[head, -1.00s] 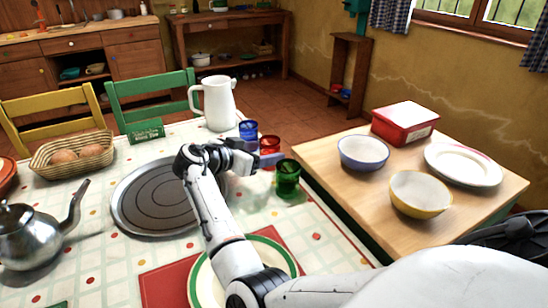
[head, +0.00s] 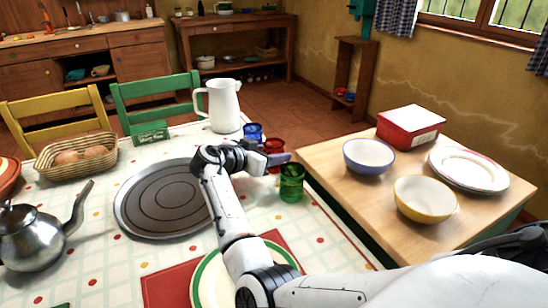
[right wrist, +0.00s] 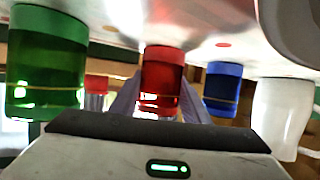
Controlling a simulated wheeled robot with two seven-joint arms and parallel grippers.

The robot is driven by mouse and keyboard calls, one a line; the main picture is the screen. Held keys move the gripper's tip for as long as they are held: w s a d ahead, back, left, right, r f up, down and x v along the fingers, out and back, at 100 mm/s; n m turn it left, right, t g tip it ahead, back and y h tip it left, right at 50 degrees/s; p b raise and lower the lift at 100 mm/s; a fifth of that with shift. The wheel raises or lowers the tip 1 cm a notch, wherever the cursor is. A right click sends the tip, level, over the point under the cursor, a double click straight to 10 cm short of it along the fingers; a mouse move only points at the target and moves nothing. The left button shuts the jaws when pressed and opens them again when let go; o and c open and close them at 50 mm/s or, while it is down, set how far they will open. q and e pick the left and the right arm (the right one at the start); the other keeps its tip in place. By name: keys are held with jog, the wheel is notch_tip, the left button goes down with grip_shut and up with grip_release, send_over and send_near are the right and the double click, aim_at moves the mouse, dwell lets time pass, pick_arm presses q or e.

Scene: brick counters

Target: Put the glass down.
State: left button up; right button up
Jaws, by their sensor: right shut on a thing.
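The red glass (head: 272,145) is between the fingers of my right gripper (head: 276,158), which is shut on it. In the right wrist view the red glass (right wrist: 162,78) shows upside down between the two pale fingers, close to the white tabletop. I cannot tell whether its base touches the table. The green glass (head: 291,183) stands on the table just in front of the gripper, and the blue glass (head: 253,132) stands just behind it. Both also show in the right wrist view, green (right wrist: 46,65) at left and blue (right wrist: 222,88) at right. My left gripper is out of view.
A white jug (head: 223,107) stands behind the glasses. A round dark tray (head: 130,215) lies left of my right arm, with a kettle (head: 35,240) further left. A wooden side table (head: 335,157) at right holds bowls, plates and a red box.

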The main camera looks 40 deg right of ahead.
notch_tip(320, 180, up, 10)
jog(key=shift+p, duration=0.4)
